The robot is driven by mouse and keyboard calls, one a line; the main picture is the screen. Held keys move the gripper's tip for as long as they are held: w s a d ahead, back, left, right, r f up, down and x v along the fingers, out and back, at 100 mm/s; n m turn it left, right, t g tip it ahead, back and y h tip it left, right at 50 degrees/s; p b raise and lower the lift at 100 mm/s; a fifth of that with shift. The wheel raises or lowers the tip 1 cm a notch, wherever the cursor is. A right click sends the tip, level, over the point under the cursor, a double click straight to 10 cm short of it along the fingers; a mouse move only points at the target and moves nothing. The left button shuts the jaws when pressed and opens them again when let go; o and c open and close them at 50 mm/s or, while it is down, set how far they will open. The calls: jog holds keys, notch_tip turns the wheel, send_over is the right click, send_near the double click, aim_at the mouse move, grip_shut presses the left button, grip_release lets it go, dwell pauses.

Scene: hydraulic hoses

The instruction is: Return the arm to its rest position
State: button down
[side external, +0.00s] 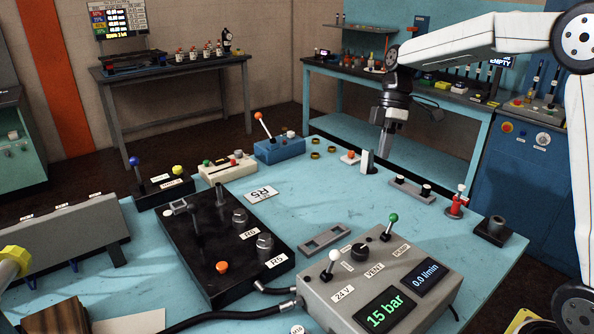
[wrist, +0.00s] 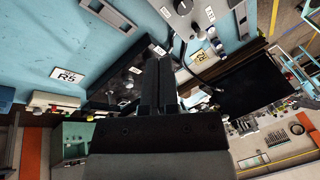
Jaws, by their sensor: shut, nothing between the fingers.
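My gripper (side external: 382,152) hangs pointing down over the back right part of the blue table (side external: 330,205) in the side view. Its two dark fingers are together, with nothing between them. In the wrist view the gripper (wrist: 159,68) shows as two black fingers side by side, pointing up the picture and hiding part of the black hose block. The arm comes in from the right, bent at the elbow. A small white upright piece (side external: 367,161) stands just left of and below the fingertips; the exact gap cannot be told.
The black block (side external: 215,265) with hose fittings sits mid-table, beside the grey control box (side external: 380,275) reading 15 bar. Black hoses (side external: 265,289) run at the front. A grey two-knob bar (side external: 410,190) and a red fitting (side external: 457,204) lie at right. The table centre is mostly clear.

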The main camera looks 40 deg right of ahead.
jog(key=shift+d+r, duration=0.1)
jog(key=shift+r, duration=0.1)
dwell(0.3)
jog(key=s+a+f+m+t+h, duration=0.1)
jog(key=s+a+f+m, duration=0.1)
jog(key=s+f+m, duration=0.2)
jog(key=s+a+f+m+t+h, duration=0.1)
jog(key=s+a+f+m, duration=0.2)
jog(key=f, duration=0.4)
jog(key=s+a+f+m+t+h, duration=0.1)
jog(key=s+a+f+m+t, duration=0.1)
jog(key=s+a+f+m, duration=0.1)
jog(key=shift+s+f+m+h, duration=0.15)
jog(key=shift+s+f+m, duration=0.4)
jog(key=shift+s, duration=0.4)
jog(key=shift+s+f+m+h, duration=0.15)
jog(key=shift+s+f+m, duration=0.2)
jog(key=shift+s+f, duration=0.45)
jog(key=shift+s+r, duration=0.15)
jog(key=shift+r, duration=0.05)
